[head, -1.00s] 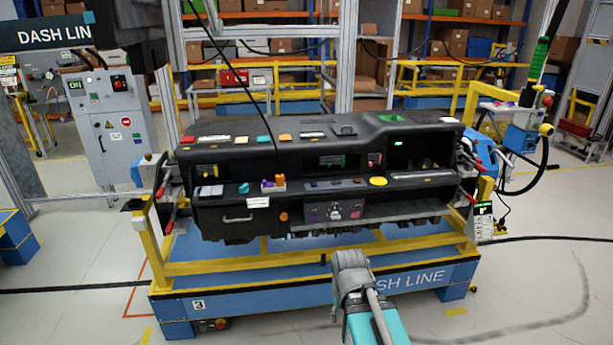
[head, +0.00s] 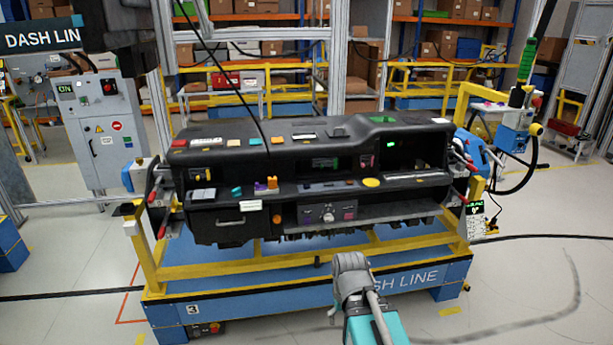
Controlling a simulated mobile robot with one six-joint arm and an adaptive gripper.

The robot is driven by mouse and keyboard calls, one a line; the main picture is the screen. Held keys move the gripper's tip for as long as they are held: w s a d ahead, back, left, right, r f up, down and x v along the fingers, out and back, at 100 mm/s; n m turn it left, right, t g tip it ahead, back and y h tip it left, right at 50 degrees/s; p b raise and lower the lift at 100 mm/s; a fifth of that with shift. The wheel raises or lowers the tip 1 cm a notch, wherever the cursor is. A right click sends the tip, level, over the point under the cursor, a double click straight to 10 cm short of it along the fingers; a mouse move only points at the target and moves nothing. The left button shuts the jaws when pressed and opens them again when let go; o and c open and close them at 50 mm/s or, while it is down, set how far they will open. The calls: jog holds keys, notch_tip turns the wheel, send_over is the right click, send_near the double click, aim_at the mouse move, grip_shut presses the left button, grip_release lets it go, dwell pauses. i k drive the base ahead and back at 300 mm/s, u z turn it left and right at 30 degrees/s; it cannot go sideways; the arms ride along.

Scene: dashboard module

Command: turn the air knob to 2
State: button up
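The black dashboard module (head: 235,180) rests on a yellow and blue cart in the middle of the head view. A small grey control panel with purple parts (head: 310,214) is set in its lower centre. A pale round knob (head: 328,217) shows at the middle of this panel. It is too small to read its marks or setting, and I cannot tell if it is the air knob. Part of my arm, grey and teal, rises from the bottom edge in front of the cart. My gripper's fingers are not visible.
The blue cart base (head: 225,305) and its yellow rails (head: 240,267) stand between my arm and the dashboard. Small coloured items lie on the dashboard's top and ledge. A grey cabinet (head: 104,130) stands at the left. The floor at the right is mostly clear.

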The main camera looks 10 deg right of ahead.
aim_at(328, 216)
jog(key=z, duration=1.65)
jog(key=i, duration=0.6)
jog(key=u, duration=0.8)
